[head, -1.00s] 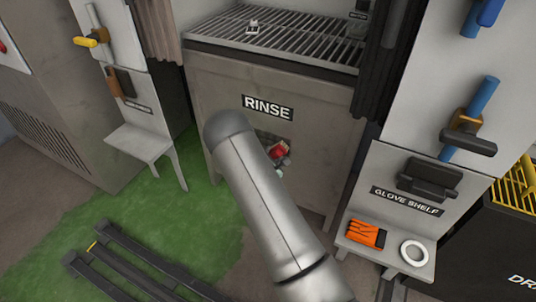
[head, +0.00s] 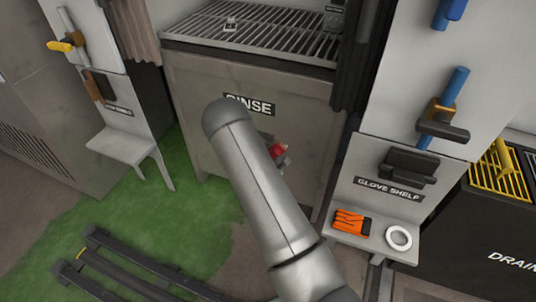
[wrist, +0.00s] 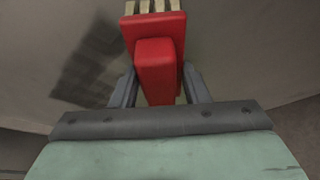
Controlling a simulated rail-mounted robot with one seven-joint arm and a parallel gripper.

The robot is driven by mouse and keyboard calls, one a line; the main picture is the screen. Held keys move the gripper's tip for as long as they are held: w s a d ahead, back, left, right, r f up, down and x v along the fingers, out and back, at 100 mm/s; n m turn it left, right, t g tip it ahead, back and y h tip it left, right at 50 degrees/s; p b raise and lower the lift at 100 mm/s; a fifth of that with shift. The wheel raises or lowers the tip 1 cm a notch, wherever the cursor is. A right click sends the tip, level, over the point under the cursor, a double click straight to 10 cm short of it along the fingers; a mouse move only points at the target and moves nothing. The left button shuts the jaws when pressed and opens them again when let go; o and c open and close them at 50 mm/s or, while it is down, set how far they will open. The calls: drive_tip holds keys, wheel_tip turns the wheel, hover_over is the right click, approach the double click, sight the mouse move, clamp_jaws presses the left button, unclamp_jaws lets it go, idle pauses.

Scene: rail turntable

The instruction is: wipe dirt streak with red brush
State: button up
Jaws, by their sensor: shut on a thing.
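The red brush (wrist: 158,60) is gripped between the two grey fingers of my gripper (wrist: 160,88) in the wrist view. Its pale bristles (wrist: 152,6) point away from the gripper, to the top edge. A dark dirt streak (wrist: 88,65) lies on the grey-brown panel to the left of the brush. I cannot tell whether the bristles touch the panel. In the head view, a bit of the red brush (head: 277,149) shows past my arm, in front of the panel under the RINSE label; my arm hides most of the gripper and the streak.
The RINSE cabinet (head: 205,100) has a grated top (head: 265,32). At the right, the glove shelf (head: 345,237) bears orange gloves (head: 351,222) and a white ring (head: 398,238). A white stand (head: 120,146) is at the left. Curved dark rails (head: 110,270) cross the floor.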

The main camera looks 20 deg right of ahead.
sight(271, 147)
drive_tip(key=shift+w+r+p, duration=0.1)
drive_tip(key=shift+r+p, duration=0.4)
drive_tip(key=shift+r, duration=0.4)
drive_tip(key=shift+w+a+b, duration=3.85)
drive_tip(key=shift+w+a, duration=3.4)
drive_tip(key=shift+w, duration=0.1)
drive_tip(key=shift+s+d+r+b, duration=0.3)
drive_tip(key=shift+s+d+b, duration=1)
drive_tip(key=shift+s+d, duration=1.1)
drive_tip(key=shift+s+d+r+b, duration=0.3)
drive_tip(key=shift+s+d+b, duration=0.95)
drive_tip(key=shift+s+d, duration=1.15)
drive_tip(key=shift+s+d+r+b, duration=0.3)
drive_tip(key=shift+s+d+b, duration=1)
drive_tip(key=shift+s+d, duration=1.2)
drive_tip(key=shift+s, duration=0.15)
